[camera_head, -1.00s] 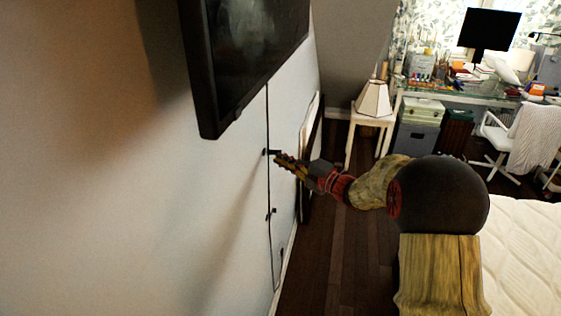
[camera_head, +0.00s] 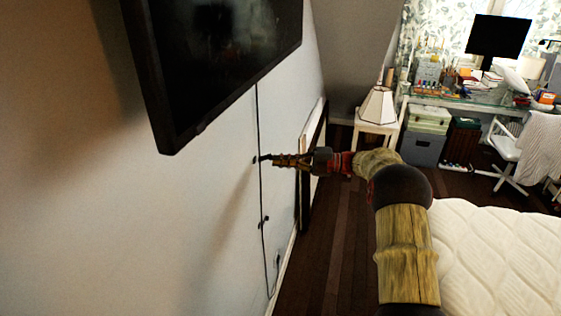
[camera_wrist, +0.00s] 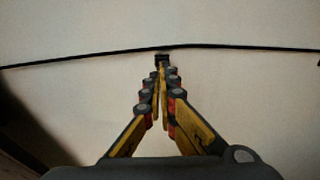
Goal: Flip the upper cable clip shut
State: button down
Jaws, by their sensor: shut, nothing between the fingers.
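A black cable (camera_head: 260,120) runs down the white wall below the TV, and crosses the wrist view (camera_wrist: 90,57) from side to side. The upper cable clip (camera_head: 264,158) is a small dark piece on this cable; it also shows in the wrist view (camera_wrist: 162,56). My gripper (camera_head: 274,160) is shut and empty. Its fingertips (camera_wrist: 161,68) are right in front of the clip and overlap it in the wrist view; I cannot tell whether they touch. The clip's flap is too small and too covered to tell its state. The lower clip (camera_head: 265,219) sits further down the cable.
The wall-mounted TV (camera_head: 215,60) hangs above and to the left. A dark-edged frame (camera_head: 312,165) leans on the wall just behind my gripper. The bed (camera_head: 490,255) is at the right, with a strip of dark floor (camera_head: 335,240) between bed and wall.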

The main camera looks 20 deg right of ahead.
jog(key=shift+w+d, duration=0.15)
jog(key=shift+w, duration=0.4)
jog(key=shift+r, duration=0.1)
jog(key=shift+s, duration=0.15)
dwell(0.9)
